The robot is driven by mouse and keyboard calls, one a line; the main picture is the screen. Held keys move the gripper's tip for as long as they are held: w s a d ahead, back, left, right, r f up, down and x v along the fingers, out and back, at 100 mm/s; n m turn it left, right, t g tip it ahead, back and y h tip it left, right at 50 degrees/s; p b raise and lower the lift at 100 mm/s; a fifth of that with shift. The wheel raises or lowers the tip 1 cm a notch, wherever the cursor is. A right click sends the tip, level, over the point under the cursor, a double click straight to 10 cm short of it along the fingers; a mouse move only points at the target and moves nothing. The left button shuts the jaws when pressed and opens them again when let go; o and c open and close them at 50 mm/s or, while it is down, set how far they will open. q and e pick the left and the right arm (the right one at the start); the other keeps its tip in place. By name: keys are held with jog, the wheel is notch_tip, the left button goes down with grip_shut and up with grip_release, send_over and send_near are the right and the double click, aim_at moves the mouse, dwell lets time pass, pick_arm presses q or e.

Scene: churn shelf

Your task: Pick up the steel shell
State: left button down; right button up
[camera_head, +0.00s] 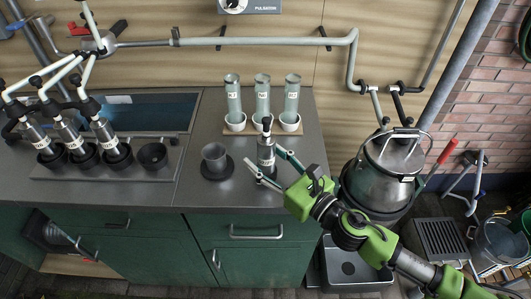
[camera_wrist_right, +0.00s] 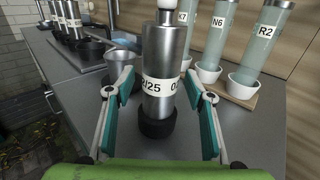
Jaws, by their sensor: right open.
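The steel shell (camera_head: 266,156) stands upright on the grey counter, with a white label band and a dark base. In the right wrist view the steel shell (camera_wrist_right: 158,90) stands between the two fingers, its label partly reading "25". My right gripper (camera_head: 268,168) is open, with one finger on each side of the shell. In the right wrist view, gaps show between the shell and the fingers of my right gripper (camera_wrist_right: 160,110). My left gripper is not in view.
A grey cup (camera_head: 214,156) on a dark disc stands just left of the shell. Several glass tubes (camera_head: 263,98) in white cups stand behind it. Similar steel shells (camera_head: 108,138) sit in a rack at the left. A steel churn (camera_head: 393,172) stands at the right.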

jog(key=shift+s, duration=0.15)
jog(key=shift+d, duration=0.1)
grip_shut()
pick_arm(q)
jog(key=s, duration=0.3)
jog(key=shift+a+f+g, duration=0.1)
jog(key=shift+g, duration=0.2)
